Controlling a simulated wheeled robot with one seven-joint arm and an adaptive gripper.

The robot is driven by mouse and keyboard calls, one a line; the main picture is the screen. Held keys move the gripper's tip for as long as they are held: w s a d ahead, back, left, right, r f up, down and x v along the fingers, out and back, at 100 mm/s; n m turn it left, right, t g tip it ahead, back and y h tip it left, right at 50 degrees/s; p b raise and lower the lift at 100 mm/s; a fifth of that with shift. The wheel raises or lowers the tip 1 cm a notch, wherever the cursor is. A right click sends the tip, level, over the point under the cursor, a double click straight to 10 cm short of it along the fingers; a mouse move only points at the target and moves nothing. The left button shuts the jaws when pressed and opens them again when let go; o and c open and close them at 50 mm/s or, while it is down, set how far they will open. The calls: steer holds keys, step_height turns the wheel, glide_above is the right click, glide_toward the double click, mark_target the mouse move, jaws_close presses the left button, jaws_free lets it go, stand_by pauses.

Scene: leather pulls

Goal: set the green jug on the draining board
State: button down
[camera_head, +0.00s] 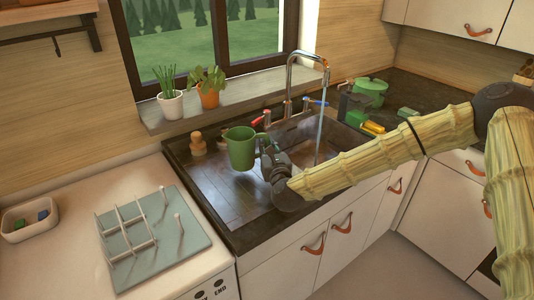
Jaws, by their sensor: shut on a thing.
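The green jug (241,150) is upright over the back part of the dark, grooved draining board (222,199), left of the sink basin. Its handle faces right, toward my gripper. My gripper (262,151) is shut on the jug at its handle side; the fingers are small and partly hidden by the wrist. I cannot tell whether the jug's base touches the board or hangs a little above it. The front and left of the draining board are bare.
Water runs from the tall tap (290,78) into the sink (335,148). Small wooden objects (198,144) stand behind the board. Potted plants (171,104) line the sill. A pale rack tray (190,248) and white dish (30,220) lie left. A green pot (369,91) stands right.

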steer(key=shift+w+f+p, duration=0.1)
steer(key=shift+f+p, duration=0.65)
steer(key=shift+f, duration=0.95)
steer(key=shift+f, duration=0.2)
steer(key=c, duration=1.4)
jaws_free()
steer(key=shift+r, duration=0.15)
steer(key=b+v, duration=0.3)
steer(key=v, duration=0.9)
